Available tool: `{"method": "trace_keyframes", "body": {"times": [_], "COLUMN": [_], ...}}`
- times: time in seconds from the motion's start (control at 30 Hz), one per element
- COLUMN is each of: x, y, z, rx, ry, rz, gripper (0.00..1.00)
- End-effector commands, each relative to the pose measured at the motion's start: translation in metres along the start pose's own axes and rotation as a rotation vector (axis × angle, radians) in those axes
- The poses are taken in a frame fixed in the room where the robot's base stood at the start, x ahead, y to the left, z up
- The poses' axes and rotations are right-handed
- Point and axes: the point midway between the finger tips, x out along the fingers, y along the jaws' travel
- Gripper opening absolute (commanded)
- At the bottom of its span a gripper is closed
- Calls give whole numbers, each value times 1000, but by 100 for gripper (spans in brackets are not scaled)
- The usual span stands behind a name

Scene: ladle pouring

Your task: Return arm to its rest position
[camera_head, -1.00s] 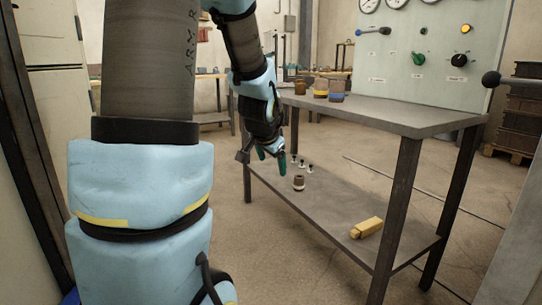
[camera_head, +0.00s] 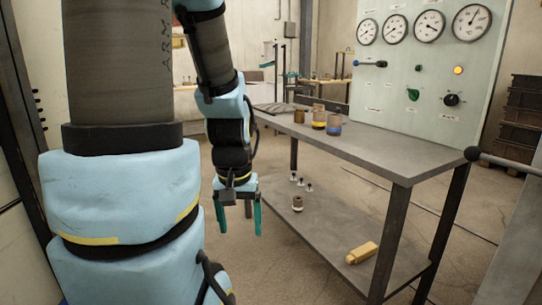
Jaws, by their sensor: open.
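My arm fills the left of the head view, with a large light-blue and grey link in front and the forearm hanging down behind it. My gripper (camera_head: 239,222) points downward at the arm's end. Its two green fingers are apart with nothing between them. It hangs left of the grey metal table (camera_head: 378,151), below the level of its top and apart from it. The gripper's upper body is partly dark and hard to make out.
A gauge panel (camera_head: 430,60) stands behind. The tabletop's near part is clear.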

Motion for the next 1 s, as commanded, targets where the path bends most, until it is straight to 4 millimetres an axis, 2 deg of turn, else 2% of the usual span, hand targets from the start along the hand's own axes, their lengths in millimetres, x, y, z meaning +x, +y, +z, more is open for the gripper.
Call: {"method": "trace_keyframes", "body": {"times": [0.03, 0.3, 0.5, 0.7, 1.0], "x": [-35, -119, -170, -190, -189], "y": [0, 0, 1, 1, 1], "z": [-5, -17, -24, -27, -27], "rx": [1, 1, 1, 2, 2], "ry": [0, 1, 1, 1, 1], "rz": [0, 0, 0, 0, 0], "gripper": [83, 83, 83, 83, 83]}}
